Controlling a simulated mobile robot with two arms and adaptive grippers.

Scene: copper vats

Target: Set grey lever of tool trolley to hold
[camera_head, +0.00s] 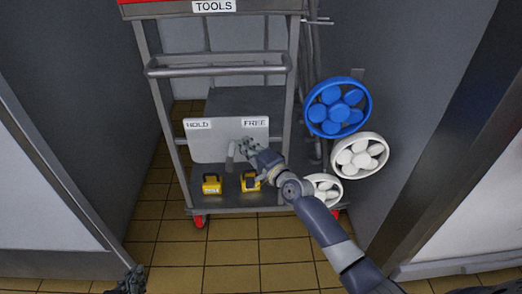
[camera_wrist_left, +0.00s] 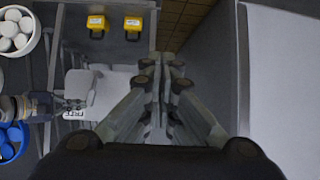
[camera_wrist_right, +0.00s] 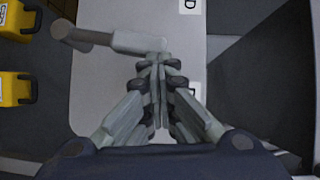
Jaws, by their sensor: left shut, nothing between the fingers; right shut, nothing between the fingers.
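The tool trolley (camera_head: 218,71) carries a pale plate (camera_head: 205,149) low down, with a HOLD label (camera_head: 198,125) at its left and a FREE label (camera_head: 255,123) at its right. The grey lever (camera_head: 230,154) hangs down from the plate's middle, leaning slightly left at its lower end. In the right wrist view the lever (camera_wrist_right: 122,40) lies just beyond my fingertips; contact cannot be told. My right gripper (camera_head: 247,147) is shut and empty, at the lever's right side. My left gripper (camera_head: 128,280) is shut and empty at the bottom left, well away from the trolley; its fingers (camera_wrist_left: 162,65) also show in the left wrist view.
Two yellow boxes (camera_head: 212,184) (camera_head: 251,182) stand on the trolley's lower shelf. A blue round holder (camera_head: 368,101) and white round holders (camera_head: 380,165) hang at its right side. Grey walls (camera_head: 60,100) stand on both sides. Tiled floor (camera_head: 175,258) in front is clear.

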